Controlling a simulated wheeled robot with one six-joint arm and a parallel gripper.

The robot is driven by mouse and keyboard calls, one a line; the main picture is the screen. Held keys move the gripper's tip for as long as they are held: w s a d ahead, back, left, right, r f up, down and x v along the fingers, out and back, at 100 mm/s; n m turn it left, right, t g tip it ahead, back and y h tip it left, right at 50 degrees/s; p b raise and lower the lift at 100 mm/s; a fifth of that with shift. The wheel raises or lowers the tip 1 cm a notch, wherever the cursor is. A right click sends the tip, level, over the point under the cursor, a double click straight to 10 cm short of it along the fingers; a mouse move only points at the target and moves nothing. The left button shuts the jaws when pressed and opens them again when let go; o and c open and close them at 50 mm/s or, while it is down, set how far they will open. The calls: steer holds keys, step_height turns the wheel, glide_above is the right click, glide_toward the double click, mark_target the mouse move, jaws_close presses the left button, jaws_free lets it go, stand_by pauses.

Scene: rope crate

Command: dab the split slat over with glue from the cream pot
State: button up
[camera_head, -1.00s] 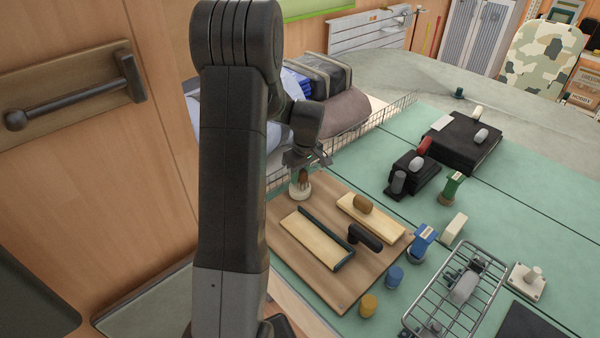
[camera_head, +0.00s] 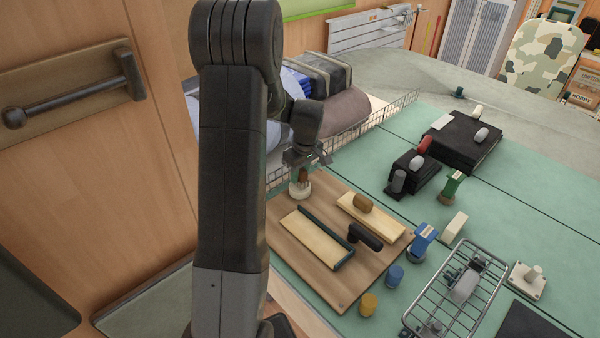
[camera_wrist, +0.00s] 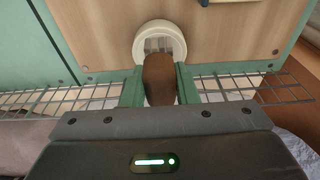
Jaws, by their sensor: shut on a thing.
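My gripper (camera_head: 306,158) is shut on a brown-handled brush (camera_wrist: 160,80), with a green fingertip on each side of the handle. The brush also shows in the head view (camera_head: 303,176), upright over the cream pot (camera_head: 300,190). In the wrist view its pale bristles lie across the mouth of the cream pot (camera_wrist: 159,28); how deep they are I cannot tell. Two pale slats lie on the wooden board: one (camera_head: 315,240) beside a dark green strip, the other (camera_head: 382,222) under a brown block. A split is too small to see on either.
The wooden board (camera_head: 300,275) lies on the green bench top. A black-handled tool (camera_head: 364,236) lies near the slats. A low wire mesh (camera_head: 358,134) runs behind the board.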

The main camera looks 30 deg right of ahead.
steer(key=shift+s+f+b, duration=0.1)
steer(key=shift+f+b, duration=0.3)
steer(key=shift+f, duration=0.05)
stand_by(1.3)
steer(key=shift+r, duration=0.1)
steer(key=shift+r+p, duration=1.75)
steer(key=shift+r, duration=1.25)
